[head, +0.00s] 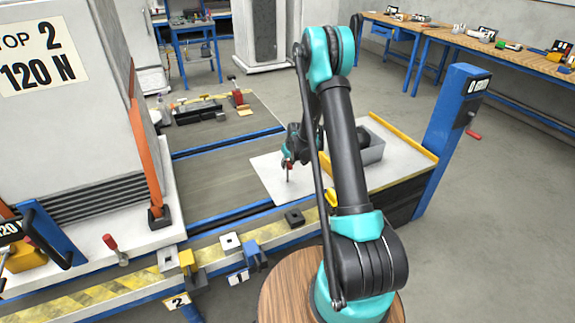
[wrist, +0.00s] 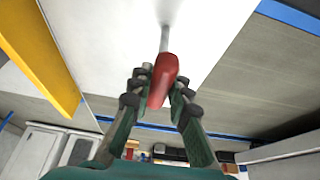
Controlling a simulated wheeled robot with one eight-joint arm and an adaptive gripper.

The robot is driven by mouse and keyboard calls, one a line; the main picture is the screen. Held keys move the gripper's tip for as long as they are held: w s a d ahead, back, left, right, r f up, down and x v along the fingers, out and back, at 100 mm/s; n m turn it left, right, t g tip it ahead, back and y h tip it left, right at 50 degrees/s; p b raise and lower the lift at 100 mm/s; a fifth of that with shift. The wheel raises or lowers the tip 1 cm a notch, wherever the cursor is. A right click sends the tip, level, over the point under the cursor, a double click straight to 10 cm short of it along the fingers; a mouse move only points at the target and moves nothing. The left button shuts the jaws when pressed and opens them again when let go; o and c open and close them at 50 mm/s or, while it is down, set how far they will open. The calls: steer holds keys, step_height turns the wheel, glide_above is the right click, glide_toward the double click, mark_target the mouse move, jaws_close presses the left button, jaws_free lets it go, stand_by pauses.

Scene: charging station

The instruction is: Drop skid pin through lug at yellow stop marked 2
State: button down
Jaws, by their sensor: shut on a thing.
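My gripper (head: 289,158) is shut on the red handle of a skid pin (wrist: 162,80), which also shows in the head view (head: 289,173). The pin's grey shank points down over a white sheet in the head view. I cannot tell whether its tip touches the sheet. The yellow stop (head: 187,262) is at the front rail, at lower left, above a plate marked 2 (head: 177,301). A square block with a dark hole (head: 168,258), possibly the lug, is just left of that stop. My gripper is well to the right of and beyond the stop.
A blue stop (head: 253,252) stands above a plate marked 1 (head: 238,278). A grey bin (head: 368,145) and yellow edge strip (head: 405,137) are right of my gripper.

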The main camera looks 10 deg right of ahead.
steer(key=c, duration=1.4)
jaws_free()
steer(key=shift+f, duration=0.1)
steer(key=shift+c, duration=0.2)
